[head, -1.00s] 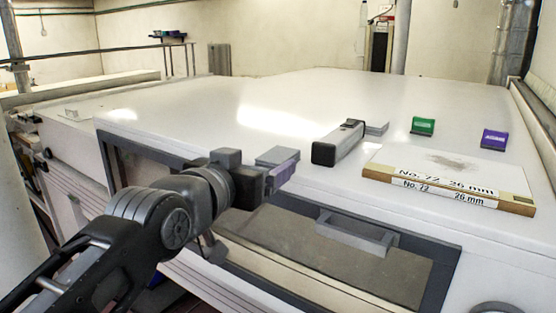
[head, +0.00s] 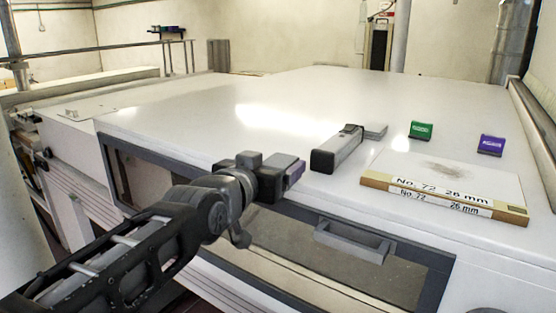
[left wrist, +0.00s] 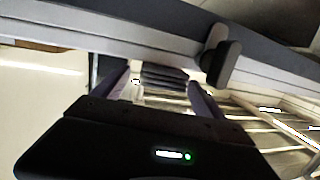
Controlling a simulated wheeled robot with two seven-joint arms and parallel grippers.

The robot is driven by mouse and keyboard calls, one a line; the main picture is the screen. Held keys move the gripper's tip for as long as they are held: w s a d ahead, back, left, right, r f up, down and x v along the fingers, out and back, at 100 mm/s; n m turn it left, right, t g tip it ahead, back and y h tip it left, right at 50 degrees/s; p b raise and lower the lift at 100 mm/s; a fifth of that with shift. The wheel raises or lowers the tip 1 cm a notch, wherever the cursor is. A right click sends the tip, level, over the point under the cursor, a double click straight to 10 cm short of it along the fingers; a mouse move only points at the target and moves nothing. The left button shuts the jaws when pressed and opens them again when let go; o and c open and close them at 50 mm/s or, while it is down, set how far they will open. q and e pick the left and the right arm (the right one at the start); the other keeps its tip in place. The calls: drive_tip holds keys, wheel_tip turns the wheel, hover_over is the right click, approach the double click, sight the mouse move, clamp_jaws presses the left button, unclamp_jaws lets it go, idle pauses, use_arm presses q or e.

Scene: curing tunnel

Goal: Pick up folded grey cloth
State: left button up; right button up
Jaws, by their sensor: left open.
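A folded grey cloth, seen as a stack of dark layers (left wrist: 163,76), lies between the two purple-sided fingers of my left gripper (left wrist: 162,82) in the left wrist view. The fingers stand apart, one on each side, and I cannot tell whether either touches it. In the head view my left gripper (head: 291,172) is at the front edge of the white tunnel top and mostly hides the cloth there. My right gripper is out of view.
A grey handheld device (head: 337,150) lies close right of the gripper, with a flat grey piece (head: 375,131) behind it. A labelled board (head: 445,182), a green block (head: 421,131) and a purple block (head: 491,145) are further right. A drawer handle (head: 352,242) juts from the front.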

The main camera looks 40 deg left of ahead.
use_arm(q)
drive_tip(key=shift+w, duration=0.35)
drive_tip(key=shift+s, duration=0.1)
drive_tip(key=c, duration=1.5)
